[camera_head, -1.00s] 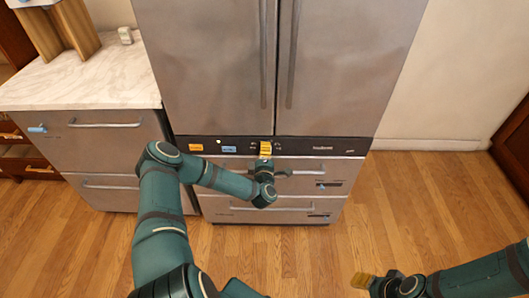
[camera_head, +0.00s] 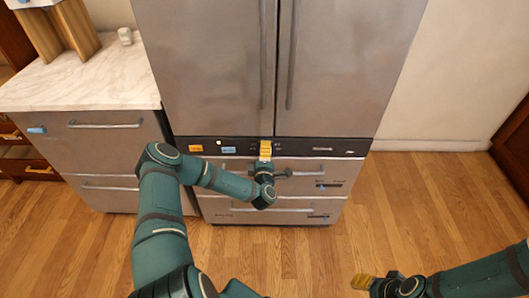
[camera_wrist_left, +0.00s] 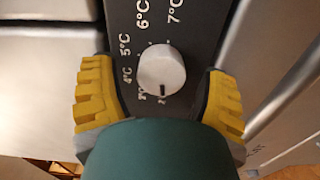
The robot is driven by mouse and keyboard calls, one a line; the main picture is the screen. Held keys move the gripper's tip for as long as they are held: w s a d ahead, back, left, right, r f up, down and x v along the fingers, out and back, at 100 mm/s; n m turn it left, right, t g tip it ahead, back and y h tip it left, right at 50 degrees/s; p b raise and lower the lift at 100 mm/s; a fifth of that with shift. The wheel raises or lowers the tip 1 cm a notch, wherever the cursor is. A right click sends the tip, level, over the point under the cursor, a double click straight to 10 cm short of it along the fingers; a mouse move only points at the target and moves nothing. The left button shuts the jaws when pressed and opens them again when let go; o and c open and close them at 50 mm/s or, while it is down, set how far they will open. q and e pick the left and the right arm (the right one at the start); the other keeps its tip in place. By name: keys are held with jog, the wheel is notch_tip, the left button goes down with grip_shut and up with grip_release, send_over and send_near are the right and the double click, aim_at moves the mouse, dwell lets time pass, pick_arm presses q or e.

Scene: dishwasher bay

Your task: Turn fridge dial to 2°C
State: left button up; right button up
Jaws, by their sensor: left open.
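The fridge dial (camera_wrist_left: 162,70) is a round white knob with a dark mark on the black control panel, seen in the left wrist view. Its mark points toward the bottom of that picture, at a small label that I cannot read surely. Labels from 4°C to 7°C curve around the dial's left and top. My left gripper (camera_wrist_left: 160,108) is open, with one yellow finger on each side of the dial and visible gaps between. In the head view, my left gripper (camera_head: 266,150) is at the panel and hides the dial. My right gripper (camera_head: 363,281) is low at the right, away from the fridge.
The steel fridge (camera_head: 205,60) has tall doors above the black panel (camera_head: 300,147) and drawers with handles below. A marble-topped counter (camera_head: 85,75) stands at its left. The wood floor (camera_head: 430,210) at the right is clear.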

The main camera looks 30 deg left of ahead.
pick_arm(q)
jog(key=v, duration=1.2)
jog(key=shift+w, duration=0.1)
